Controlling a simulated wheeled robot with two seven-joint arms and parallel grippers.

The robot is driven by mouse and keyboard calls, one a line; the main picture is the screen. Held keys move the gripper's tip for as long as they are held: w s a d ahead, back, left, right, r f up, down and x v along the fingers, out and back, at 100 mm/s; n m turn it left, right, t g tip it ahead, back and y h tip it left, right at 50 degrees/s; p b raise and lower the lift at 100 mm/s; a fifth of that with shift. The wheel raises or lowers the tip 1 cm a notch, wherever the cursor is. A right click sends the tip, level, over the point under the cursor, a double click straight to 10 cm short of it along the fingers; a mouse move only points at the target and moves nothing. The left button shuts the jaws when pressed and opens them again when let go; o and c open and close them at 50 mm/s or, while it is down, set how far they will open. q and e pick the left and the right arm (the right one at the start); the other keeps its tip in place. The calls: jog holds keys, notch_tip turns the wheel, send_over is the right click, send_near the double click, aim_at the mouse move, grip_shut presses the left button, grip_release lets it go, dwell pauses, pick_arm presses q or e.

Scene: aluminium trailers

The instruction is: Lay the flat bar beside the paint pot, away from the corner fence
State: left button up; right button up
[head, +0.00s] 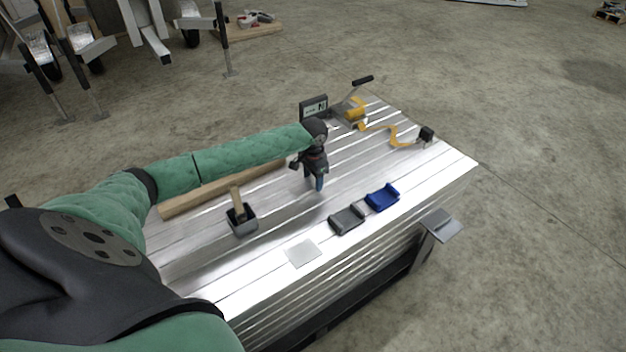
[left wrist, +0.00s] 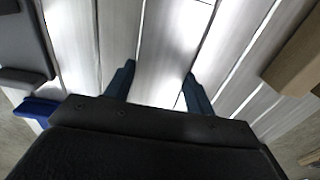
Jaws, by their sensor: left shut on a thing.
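My left gripper (head: 318,185) points down over the middle of the slatted aluminium deck. Its dark blue fingers also show in the left wrist view (left wrist: 161,85), with a gap between them. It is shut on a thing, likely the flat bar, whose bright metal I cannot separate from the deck. A dark square pot with a wooden handle standing in it, seemingly the paint pot (head: 243,229), stands left of and nearer than the gripper. I cannot tell for sure which thing is the corner fence. My right gripper is not in view.
A wooden beam (head: 185,204) lies along the deck's far left side. A grey tray (head: 346,220) and a blue tray (head: 382,198) sit near the front edge, beside a pale square plate (head: 302,252).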

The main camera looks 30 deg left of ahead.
aim_at(313, 181)
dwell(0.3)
pick_arm(q)
jog(key=o, duration=1.4)
jog(key=shift+f, duration=0.15)
notch_tip(313, 181, up, 12)
jog(key=shift+r+p, duration=0.1)
jog(key=shift+p, duration=0.45)
